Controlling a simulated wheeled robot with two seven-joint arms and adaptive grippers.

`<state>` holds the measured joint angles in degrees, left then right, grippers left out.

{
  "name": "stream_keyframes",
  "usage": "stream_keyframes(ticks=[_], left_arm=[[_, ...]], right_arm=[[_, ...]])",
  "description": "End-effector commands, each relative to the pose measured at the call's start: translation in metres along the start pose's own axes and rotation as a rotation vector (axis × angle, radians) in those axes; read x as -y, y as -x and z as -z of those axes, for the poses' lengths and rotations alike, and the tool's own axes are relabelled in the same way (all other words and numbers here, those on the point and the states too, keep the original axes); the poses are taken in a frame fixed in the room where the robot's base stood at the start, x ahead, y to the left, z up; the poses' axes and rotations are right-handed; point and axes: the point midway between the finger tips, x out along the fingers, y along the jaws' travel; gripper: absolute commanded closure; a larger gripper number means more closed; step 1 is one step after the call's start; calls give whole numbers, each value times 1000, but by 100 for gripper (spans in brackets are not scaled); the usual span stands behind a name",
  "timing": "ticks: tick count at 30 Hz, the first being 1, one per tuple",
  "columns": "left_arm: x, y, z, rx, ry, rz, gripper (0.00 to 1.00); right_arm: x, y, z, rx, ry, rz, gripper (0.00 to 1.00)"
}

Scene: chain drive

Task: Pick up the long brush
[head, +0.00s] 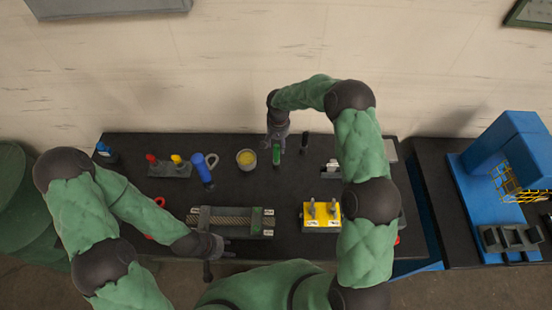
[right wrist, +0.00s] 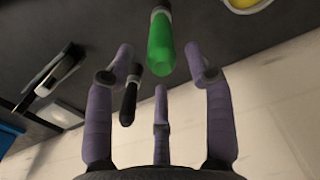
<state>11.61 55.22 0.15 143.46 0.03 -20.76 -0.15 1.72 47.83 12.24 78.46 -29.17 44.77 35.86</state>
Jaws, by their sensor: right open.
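Two slim handled tools are near my right gripper (head: 277,138), at the back of the dark table. One has a green handle (head: 276,155), the other a black handle (head: 304,142); I cannot tell for sure which is the long brush. In the right wrist view the green handle (right wrist: 160,45) is just beyond the spread, empty fingers (right wrist: 161,72). The black handle (right wrist: 130,96) shows between the left and middle fingers. The tools' far ends are unclear. My left gripper (head: 220,245) is low by the table's front edge; its finger opening is too small to judge.
A cup with yellow contents (head: 246,159), a blue tool (head: 205,175) and a holder with red and yellow tops (head: 168,170) stand left. A chain on a fixture (head: 238,221) and a yellow block (head: 322,223) are in front. A wall (head: 220,70) rises behind.

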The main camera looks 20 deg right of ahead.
Motion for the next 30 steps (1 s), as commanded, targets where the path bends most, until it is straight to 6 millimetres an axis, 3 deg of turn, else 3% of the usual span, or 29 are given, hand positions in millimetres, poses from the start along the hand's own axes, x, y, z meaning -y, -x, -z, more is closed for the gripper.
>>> stream_keyframes(ticks=[2,10,19,27,30], left_arm=[[2,-7,0,0,0,0,60],[3,-8,1,-1,0,0,60],[6,-16,1,-1,0,0,60],[6,-16,1,-1,0,0,60],[6,-16,1,-1,0,0,60]], right_arm=[[0,-15,0,2,-1,0,46],[2,-30,-3,0,1,0,46],[7,-70,-8,0,1,0,46],[7,-73,-8,-2,0,1,46],[7,-73,-8,-1,0,1,75]])
